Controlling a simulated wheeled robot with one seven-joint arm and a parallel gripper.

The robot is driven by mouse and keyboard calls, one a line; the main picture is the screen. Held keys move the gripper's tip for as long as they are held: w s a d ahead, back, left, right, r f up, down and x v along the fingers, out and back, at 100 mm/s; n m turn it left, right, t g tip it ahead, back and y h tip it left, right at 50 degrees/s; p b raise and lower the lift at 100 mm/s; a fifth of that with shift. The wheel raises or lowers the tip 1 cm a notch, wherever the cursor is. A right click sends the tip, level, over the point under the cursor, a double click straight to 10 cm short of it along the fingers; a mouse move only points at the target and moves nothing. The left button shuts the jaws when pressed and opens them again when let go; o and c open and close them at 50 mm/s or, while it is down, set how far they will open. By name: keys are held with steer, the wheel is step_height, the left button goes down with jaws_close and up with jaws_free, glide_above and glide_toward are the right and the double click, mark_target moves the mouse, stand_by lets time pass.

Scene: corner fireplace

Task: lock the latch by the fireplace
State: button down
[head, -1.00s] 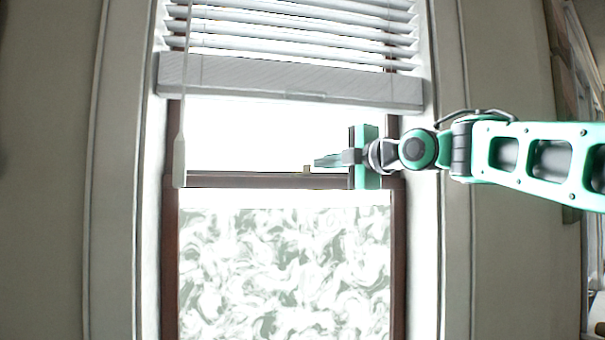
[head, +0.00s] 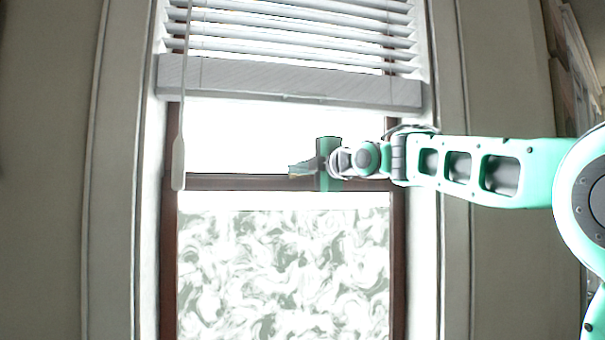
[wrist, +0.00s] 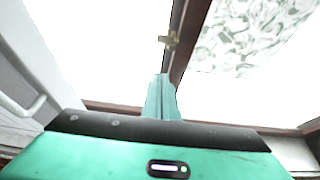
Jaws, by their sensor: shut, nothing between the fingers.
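The latch (wrist: 169,40) is a small brass-coloured piece on the brown middle rail of the window. In the wrist view it lies just beyond the tips of my gripper (wrist: 162,78), with a small gap showing in the picture. My gripper's fingers are shut together and empty. In the head view my gripper (head: 293,169) points left along the rail (head: 235,182), and its fingers mostly hide the latch. I cannot tell from these views whether the fingertips touch the latch or which way its lever is turned.
White blinds (head: 290,80) hang above the rail. A blind wand (head: 178,160) hangs at the left. Patterned glass (head: 285,265) fills the lower sash. Brown side frames and white trim border the window. The space left of my gripper along the rail is clear.

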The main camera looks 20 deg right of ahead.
steer(key=shift+w+d, duration=0.45)
steer(key=shift+d, duration=0.45)
steer(key=shift+w+d, duration=0.45)
steer(key=shift+d, duration=0.4)
